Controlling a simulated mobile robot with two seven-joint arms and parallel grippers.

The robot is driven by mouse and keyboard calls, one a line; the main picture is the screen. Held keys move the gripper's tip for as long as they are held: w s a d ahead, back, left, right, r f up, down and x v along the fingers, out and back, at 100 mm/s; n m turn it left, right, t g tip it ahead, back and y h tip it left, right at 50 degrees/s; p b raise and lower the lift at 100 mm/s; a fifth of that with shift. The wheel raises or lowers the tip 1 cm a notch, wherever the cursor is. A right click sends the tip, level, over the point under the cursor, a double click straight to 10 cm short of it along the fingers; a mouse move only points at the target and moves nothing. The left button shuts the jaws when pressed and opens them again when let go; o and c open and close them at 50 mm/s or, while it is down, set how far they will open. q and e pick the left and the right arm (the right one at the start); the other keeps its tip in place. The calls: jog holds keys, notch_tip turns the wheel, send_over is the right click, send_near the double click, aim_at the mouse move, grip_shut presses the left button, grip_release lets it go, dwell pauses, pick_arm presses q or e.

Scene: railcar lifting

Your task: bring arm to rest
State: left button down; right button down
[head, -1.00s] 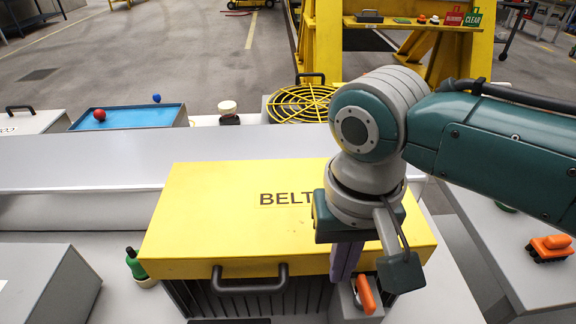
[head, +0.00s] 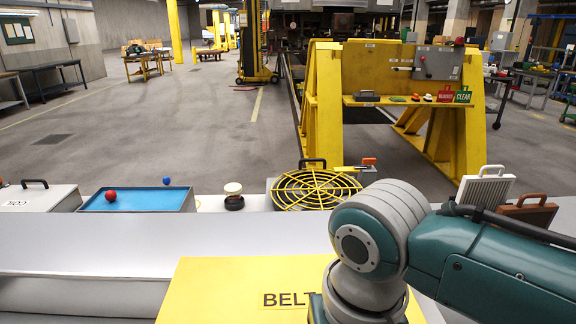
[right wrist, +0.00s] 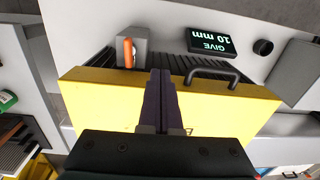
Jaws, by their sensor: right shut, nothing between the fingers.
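My right arm (head: 375,240) comes in from the right in the head view, above the yellow box lid marked BELT (head: 215,290). Its gripper is below the bottom edge of that view. In the right wrist view, the right gripper (right wrist: 161,75) shows its purple fingers shut together with nothing between them. They are over the yellow lid (right wrist: 95,95), between the grey block with an orange lever (right wrist: 128,52) and the black handle (right wrist: 212,72). Whether the fingers touch the lid I cannot tell. My left gripper is in neither view.
A blue tray (head: 140,200) with a red ball, a yellow round grille (head: 316,190) and a white-topped knob (head: 233,190) stand beyond the grey bench. A yellow stand (head: 320,110) is farther back. A dark display reads GIVE 10 mm (right wrist: 207,44).

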jog(key=s+a+n+y, duration=0.2)
jog(key=s+a+y, duration=0.1)
jog(key=s, duration=0.4)
jog(key=s+d+r+t+h, duration=0.2)
jog(key=s+d+r, duration=0.15)
jog(key=d, duration=0.35)
jog(key=s+d+r+t+h, duration=0.1)
jog(key=s+d+r, duration=0.25)
jog(key=d, duration=0.45)
jog(key=w+p+v, duration=0.3)
jog(key=p+v, duration=1)
jog(key=w+a+r+p+v, duration=0.1)
jog(key=w+p+v, duration=0.2)
jog(key=p+v, duration=1)
jog(key=shift+d+r+m+t+p, duration=0.3)
jog(key=shift+r+m+p, duration=0.1)
jog(key=shift+r+p, duration=0.25)
